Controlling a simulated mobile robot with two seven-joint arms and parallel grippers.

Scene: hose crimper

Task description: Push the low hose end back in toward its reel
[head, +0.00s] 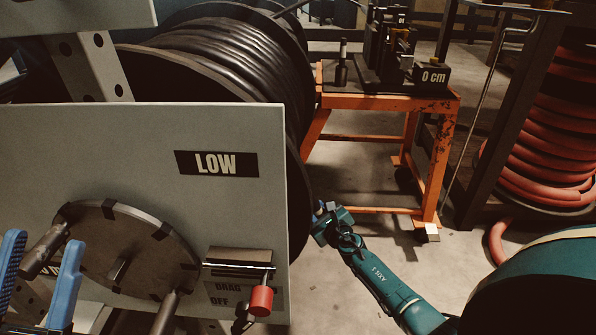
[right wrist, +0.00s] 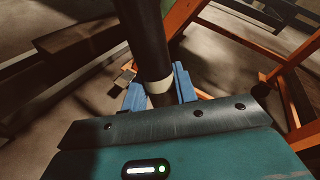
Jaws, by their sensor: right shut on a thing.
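The low reel (head: 225,60) carries black hose behind a grey panel with a LOW label (head: 216,163). My right gripper (head: 326,212) is just right of the panel edge. In the right wrist view, its blue fingers (right wrist: 160,88) are shut on the black low hose (right wrist: 146,35), at a white band. The hose end is hidden below the gripper. My left gripper (head: 44,243) is at the lower left of the head view, its blue fingers apart. A crank handle (head: 45,251) shows between them; I see no clear grip on it.
A round crank disc (head: 125,262) and a drag lever with a red knob (head: 261,300) are on the panel. A red hose reel (head: 550,140) is at right.

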